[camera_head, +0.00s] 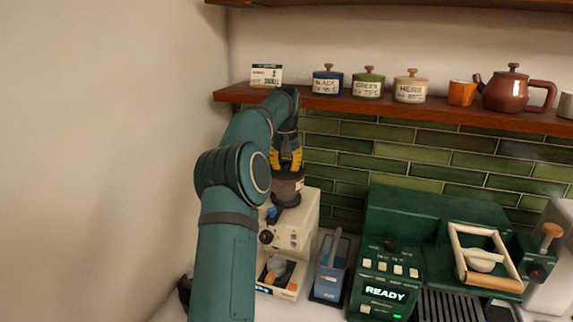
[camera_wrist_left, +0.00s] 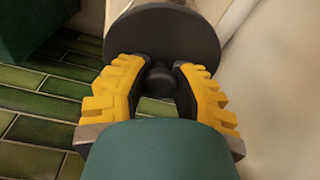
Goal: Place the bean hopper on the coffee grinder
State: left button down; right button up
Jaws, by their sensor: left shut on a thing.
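The bean hopper (camera_head: 288,187), dark and translucent with a pale label, is upright at the top of the cream coffee grinder (camera_head: 291,233). In the head view its base meets the grinder's top; I cannot tell whether it is fully seated. My left gripper (camera_head: 287,162) reaches in from above with its yellow fingers shut on the hopper's lid knob. In the left wrist view the fingers (camera_wrist_left: 158,88) close around the dark knob, with the round dark lid (camera_wrist_left: 162,42) of the hopper beyond. My right gripper is not in view.
A green coffee machine (camera_head: 386,250) with a READY display stands right of the grinder, with a blue-grey container (camera_head: 331,268) between them. A wooden shelf (camera_head: 420,109) behind carries canisters, an orange cup (camera_head: 461,93) and a brown teapot (camera_head: 514,90). A plain wall (camera_head: 110,150) is at left.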

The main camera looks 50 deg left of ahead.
pick_arm(q)
jog(key=c, duration=0.8)
grip_release()
jog(key=shift+d+f, duration=0.1)
jog(key=shift+f, duration=0.1)
jog(key=shift+r, duration=0.1)
jog(key=r, duration=0.7)
jog(key=shift+s+d, duration=0.2)
jog(key=shift+s, duration=0.1)
jog(key=shift+s+r, duration=0.1)
jog(key=shift+r, duration=0.15)
